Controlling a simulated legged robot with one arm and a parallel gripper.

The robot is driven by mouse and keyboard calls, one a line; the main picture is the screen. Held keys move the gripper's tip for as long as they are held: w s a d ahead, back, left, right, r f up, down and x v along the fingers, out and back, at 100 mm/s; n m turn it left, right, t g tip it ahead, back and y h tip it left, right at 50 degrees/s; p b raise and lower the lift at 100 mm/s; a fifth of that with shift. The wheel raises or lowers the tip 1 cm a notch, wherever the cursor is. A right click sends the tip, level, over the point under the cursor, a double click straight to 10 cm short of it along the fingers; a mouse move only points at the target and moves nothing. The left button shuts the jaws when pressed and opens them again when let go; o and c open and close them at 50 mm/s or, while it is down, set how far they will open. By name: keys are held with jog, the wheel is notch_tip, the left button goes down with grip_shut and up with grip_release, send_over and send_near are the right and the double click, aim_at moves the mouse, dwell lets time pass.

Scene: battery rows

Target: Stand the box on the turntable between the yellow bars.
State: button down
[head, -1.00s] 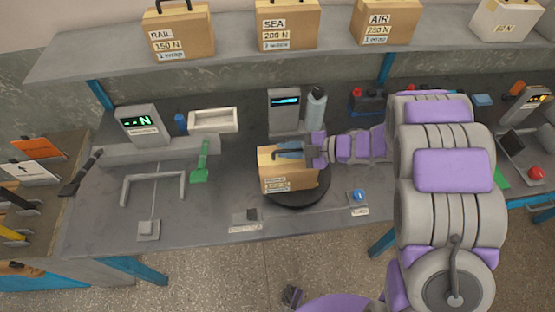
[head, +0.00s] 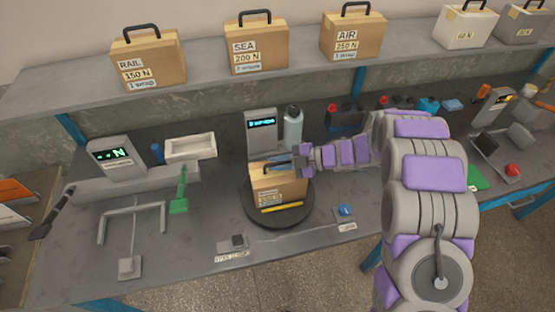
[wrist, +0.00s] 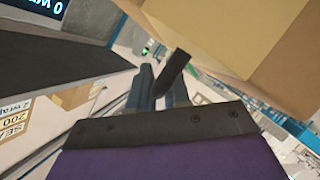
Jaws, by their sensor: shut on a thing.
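The brown cardboard box (head: 280,185) with a label on its front is at the turntable (head: 255,213), a dark round disc. It looks upright; whether its base touches the disc I cannot tell. One yellow bar (head: 282,208) shows in front of the box; no second bar is visible, and the box covers the area behind. My gripper (head: 288,162) reaches in from the right at the box's top and is shut on its dark handle. In the wrist view the box (wrist: 235,35) fills the upper right, near the bluish fingers (wrist: 158,88).
A lit display post (head: 261,130) and a grey bottle (head: 292,130) stand close behind the turntable. A green-handled tool (head: 180,192) and a white tray (head: 191,147) lie to the left. A blue button (head: 345,211) is at front right. Labelled boxes line the shelf above.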

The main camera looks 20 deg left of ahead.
jog(key=c, duration=1.1)
grip_release()
jog(key=shift+s+f, duration=0.1)
jog(key=shift+s, duration=0.05)
jog(key=p+v, duration=0.2)
jog(key=v, duration=1)
jog(key=shift+p, duration=0.3)
